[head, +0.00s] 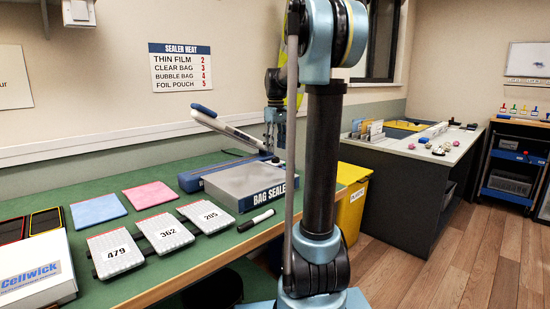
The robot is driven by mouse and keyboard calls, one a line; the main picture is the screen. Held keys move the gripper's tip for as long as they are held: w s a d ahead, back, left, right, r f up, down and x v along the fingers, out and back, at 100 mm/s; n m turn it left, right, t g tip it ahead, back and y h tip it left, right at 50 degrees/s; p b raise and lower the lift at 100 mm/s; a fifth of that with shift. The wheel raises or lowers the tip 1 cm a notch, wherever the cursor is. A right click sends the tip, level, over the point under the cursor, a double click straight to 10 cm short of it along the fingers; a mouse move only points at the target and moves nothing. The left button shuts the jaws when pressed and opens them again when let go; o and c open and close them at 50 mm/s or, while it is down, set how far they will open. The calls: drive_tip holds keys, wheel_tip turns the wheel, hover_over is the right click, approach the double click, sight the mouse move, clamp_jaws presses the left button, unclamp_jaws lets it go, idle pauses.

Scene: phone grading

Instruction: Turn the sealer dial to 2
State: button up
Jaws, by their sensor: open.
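The bag sealer (246,186) is a grey box with a dark "BAG SEALER" front, on the green bench. Its white and blue lever arm (225,128) is raised and tilted up to the left. My gripper (275,148) points down just above the rear right part of the sealer's top, with its jaws open. A small dark shape, perhaps the dial (276,160), lies just under the fingertips. It is too small to read a setting or tell whether the fingers touch it. My arm stands in front of the sealer's right side.
A "SEALER HEAT" sign (181,67) on the wall lists thin film 2. Numbered phones (163,232), a black marker (256,220), and blue (98,208) and pink (149,194) cloths lie on the green bench (150,287). A yellow bin (351,205) stands at its right end.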

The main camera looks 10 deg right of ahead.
sight(276, 158)
drive_tip(key=shift+f, duration=2.45)
drive_tip(key=shift+c, duration=0.3)
drive_tip(key=c, duration=1)
